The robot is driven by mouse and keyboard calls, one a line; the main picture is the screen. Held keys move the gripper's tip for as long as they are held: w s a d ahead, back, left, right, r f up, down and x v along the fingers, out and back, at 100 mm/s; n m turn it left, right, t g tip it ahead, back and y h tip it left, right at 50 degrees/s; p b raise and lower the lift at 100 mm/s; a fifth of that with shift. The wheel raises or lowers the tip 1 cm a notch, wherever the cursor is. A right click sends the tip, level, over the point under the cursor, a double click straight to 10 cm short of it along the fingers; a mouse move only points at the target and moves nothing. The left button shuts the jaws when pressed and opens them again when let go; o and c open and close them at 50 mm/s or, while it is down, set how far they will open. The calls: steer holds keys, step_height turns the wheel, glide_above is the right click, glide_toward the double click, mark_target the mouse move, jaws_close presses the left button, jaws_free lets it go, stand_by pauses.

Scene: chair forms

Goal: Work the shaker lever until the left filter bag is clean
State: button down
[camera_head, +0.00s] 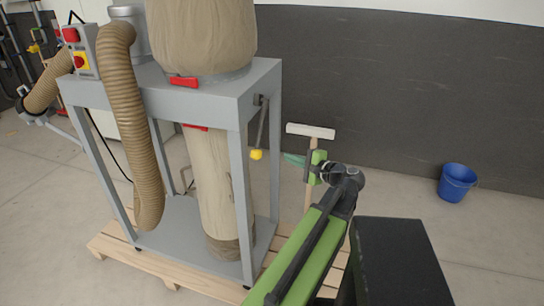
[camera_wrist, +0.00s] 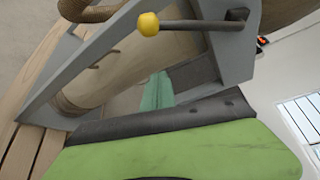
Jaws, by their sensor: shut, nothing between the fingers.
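The shaker lever (camera_head: 262,125) hangs from a pivot on the right side of the grey frame and ends in a yellow knob (camera_head: 256,154). In the wrist view the yellow knob (camera_wrist: 148,24) and its dark rod show at the top. My gripper (camera_head: 288,158) is shut and empty, a little to the right of the knob and apart from it. Its teal tip (camera_wrist: 157,88) lies below the knob in the wrist view. A tan filter bag (camera_head: 202,35) stands on the frame, its top cut off; I cannot tell how clean it is. A lower bag (camera_head: 211,175) hangs beneath.
The grey frame (camera_head: 176,95) stands on a wooden pallet (camera_head: 150,265). A ribbed hose (camera_head: 135,120) hangs at its front left. A blue bucket (camera_head: 457,183) stands on open floor at the right, by the dark wall.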

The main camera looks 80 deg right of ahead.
steer(key=b+x, duration=0.2)
steer(key=x, duration=0.8)
steer(key=a, duration=0.1)
steer(key=w+a+r+p, duration=0.1)
steer(key=a+p, duration=0.1)
steer(key=a, duration=0.1)
steer(key=shift+w+a+r, duration=0.1)
steer(key=shift+w+r, duration=0.05)
steer(key=shift+r, duration=0.15)
